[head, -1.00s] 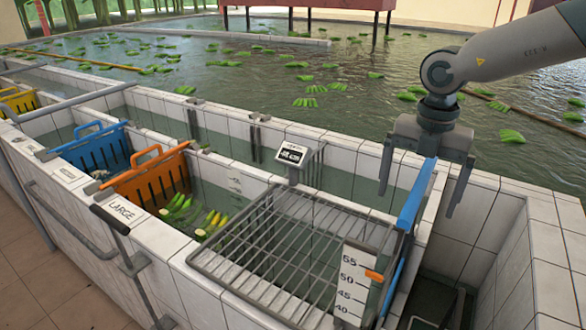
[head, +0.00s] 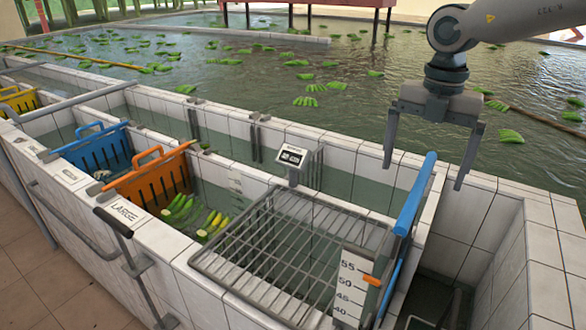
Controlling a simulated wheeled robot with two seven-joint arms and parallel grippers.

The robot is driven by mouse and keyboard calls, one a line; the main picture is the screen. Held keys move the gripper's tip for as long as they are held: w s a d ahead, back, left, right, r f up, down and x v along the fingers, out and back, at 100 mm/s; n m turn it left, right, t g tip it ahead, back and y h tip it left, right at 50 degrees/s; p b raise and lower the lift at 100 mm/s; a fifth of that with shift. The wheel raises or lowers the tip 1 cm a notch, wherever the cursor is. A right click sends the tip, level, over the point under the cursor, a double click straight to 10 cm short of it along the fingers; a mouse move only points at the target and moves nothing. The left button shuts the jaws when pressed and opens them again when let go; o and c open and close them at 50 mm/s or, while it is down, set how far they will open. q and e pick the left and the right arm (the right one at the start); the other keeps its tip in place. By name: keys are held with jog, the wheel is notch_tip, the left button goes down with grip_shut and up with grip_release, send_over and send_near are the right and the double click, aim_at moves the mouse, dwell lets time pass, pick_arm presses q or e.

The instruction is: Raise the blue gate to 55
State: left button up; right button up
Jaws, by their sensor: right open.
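The blue gate shows as a long blue top bar (head: 415,195) at the right end of the metal rack, with a blue strip running down below it. An orange pointer (head: 371,281) lies against a white scale plate (head: 357,262) marked 55, 50, 45, 40. The pointer sits between the 55 and 50 marks. My right gripper (head: 424,177) is open, fingers down, with one finger on each side of the bar's upper end in the picture. No finger visibly touches the bar; the exact height gap is hard to tell. My left gripper is not in view.
A metal rack (head: 290,255) spans the channel left of the bar. An orange gate (head: 150,180), a blue slotted gate (head: 95,150) and a small display (head: 291,157) stand further left. Tiled walls (head: 540,250) rise at right. Green bananas float in the pool behind.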

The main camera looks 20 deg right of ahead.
jog(key=shift+r+p, duration=0.4)
jog(key=shift+r, duration=0.85)
